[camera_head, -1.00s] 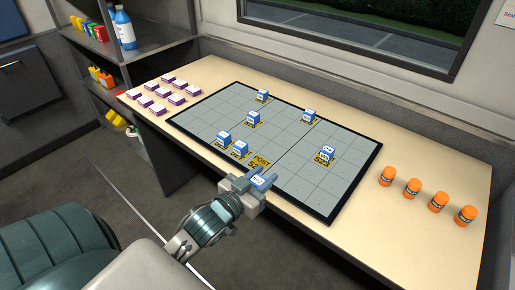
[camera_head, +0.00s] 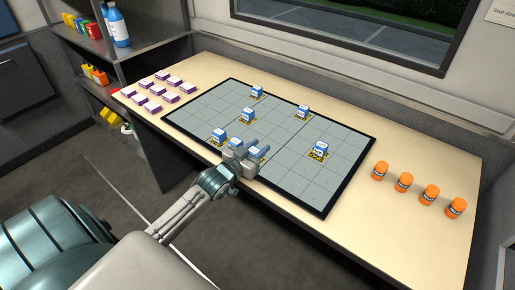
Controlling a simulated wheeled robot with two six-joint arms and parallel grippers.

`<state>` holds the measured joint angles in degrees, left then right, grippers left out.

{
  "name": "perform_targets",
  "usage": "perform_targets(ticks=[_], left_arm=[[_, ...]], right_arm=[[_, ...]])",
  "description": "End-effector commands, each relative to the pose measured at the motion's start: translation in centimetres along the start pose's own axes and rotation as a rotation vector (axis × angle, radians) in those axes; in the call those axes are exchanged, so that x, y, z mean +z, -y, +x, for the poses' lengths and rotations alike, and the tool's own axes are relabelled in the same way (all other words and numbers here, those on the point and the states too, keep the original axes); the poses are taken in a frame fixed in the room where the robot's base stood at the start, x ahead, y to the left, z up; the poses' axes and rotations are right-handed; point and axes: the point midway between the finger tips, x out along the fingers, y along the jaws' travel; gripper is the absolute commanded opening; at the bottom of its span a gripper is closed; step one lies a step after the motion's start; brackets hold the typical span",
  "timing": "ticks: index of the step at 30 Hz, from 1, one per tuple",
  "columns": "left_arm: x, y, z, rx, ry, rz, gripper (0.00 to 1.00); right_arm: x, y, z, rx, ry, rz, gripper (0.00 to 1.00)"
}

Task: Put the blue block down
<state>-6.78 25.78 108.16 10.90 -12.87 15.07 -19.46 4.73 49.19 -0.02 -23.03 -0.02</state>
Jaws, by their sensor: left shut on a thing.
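My left gripper (camera_head: 254,151) is at the near edge of the grey gridded board (camera_head: 335,189), low over it. It is shut on a blue block (camera_head: 256,149), which is mostly hidden by the fingers. I cannot tell whether this block touches the board. Other blue and white blocks stand on yellow marked squares: one (camera_head: 219,135) just left of the gripper, one (camera_head: 247,115) behind it, one (camera_head: 257,92) at the back, one (camera_head: 303,111) at back right and one (camera_head: 319,149) at right. Another block beside the gripper is partly hidden. My right gripper is out of view.
Several purple and white blocks (camera_head: 162,75) lie on the table left of the board. Several orange cylinders (camera_head: 403,182) stand in a row to the right. Shelves with bottles (camera_head: 119,26) stand at the left. The board's right part has free squares.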

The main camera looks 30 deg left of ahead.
Motion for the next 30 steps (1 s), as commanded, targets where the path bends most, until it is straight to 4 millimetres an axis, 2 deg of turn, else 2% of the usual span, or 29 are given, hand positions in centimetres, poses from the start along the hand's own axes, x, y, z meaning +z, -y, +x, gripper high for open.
perform_targets(ticks=[12,13,16,28,30], left_arm=[[0.4,0.0,0.0,0.000,-0.001,0.001,0.10],[0.4,0.0,0.0,0.001,-0.001,0.001,0.36],[0.4,0.0,0.0,0.001,-0.001,0.001,0.54],[0.0,0.0,-0.1,0.000,0.000,0.001,0.54],[0.1,0.0,-0.9,-0.001,0.003,0.002,0.54]], right_arm=[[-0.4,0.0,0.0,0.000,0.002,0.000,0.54],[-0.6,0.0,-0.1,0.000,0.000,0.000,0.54],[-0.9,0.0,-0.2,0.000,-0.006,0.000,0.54],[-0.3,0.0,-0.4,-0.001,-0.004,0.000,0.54],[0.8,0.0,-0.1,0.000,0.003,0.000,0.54]])
